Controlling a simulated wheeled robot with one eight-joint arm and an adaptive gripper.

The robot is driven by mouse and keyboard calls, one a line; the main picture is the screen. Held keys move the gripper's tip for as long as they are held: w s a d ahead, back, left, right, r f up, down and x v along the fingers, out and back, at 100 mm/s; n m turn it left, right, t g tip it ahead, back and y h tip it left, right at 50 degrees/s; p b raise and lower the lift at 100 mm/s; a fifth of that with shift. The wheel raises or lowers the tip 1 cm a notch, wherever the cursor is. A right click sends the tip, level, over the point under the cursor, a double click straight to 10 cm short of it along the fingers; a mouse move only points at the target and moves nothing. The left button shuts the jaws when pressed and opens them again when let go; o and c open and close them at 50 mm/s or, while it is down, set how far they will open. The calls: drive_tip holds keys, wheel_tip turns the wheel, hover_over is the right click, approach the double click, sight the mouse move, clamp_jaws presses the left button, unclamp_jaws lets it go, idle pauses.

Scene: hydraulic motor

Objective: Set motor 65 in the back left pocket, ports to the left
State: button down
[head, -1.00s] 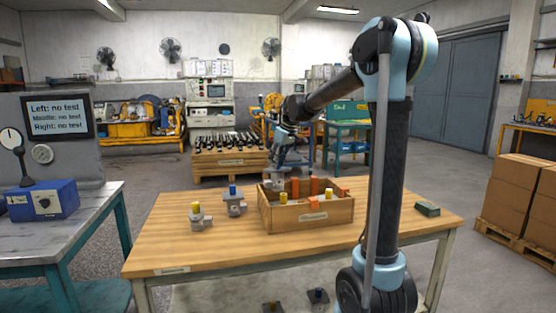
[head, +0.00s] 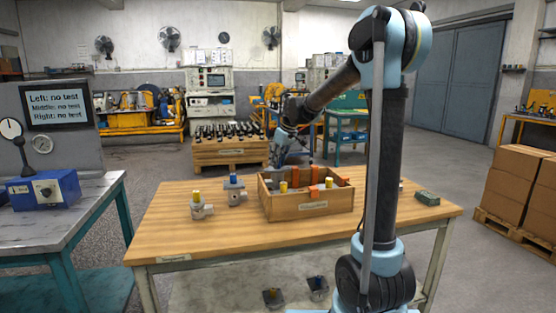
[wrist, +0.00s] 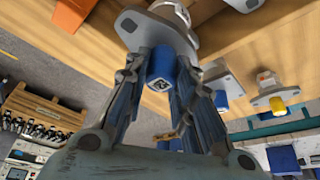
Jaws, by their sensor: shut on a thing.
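My gripper (head: 277,162) is at the back left corner of the wooden box (head: 312,210) on the table. It is shut on a grey motor with a blue cap (wrist: 159,68), whose flange and body show beyond the fingers in the wrist view. In the head view this motor is mostly hidden, so I cannot tell whether it rests on the box floor. I cannot read its number. Two yellow-capped motors (head: 283,187) (head: 329,182) stand in the box between orange parts (head: 314,190).
A yellow-capped motor (head: 199,209) and a blue-capped motor (head: 235,192) stand on the table (head: 210,240) left of the box. A small dark green object (head: 428,198) lies at the right. The table's front left is clear. A screen (head: 57,106) reads no test for left, middle and right.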

sight(278, 169)
drive_tip(key=shift+f, duration=2.1)
drive_tip(key=c, duration=1.3)
unclamp_jaws()
drive_tip(key=v, duration=1.1)
drive_tip(key=s+d+f+m+h, duration=0.1)
drive_tip(key=s+d+f+m, duration=0.1)
drive_tip(key=s+d, duration=0.7)
drive_tip(key=s+d+f+m, duration=0.2)
drive_tip(key=s+d+f, duration=0.2)
drive_tip(key=s, duration=0.5)
drive_tip(key=s+d+f+m+h, duration=0.1)
drive_tip(key=s+d+f+m, duration=0.2)
drive_tip(key=s+f, duration=0.5)
drive_tip(key=s+d+f+m+h, duration=0.1)
drive_tip(key=s+d+f, duration=0.4)
drive_tip(key=s, duration=0.7)
wheel_tip(278, 169, down, 2)
drive_tip(key=shift+f+m+g, duration=0.1)
drive_tip(key=shift+m+g, duration=0.2)
drive_tip(key=shift+m, duration=0.6)
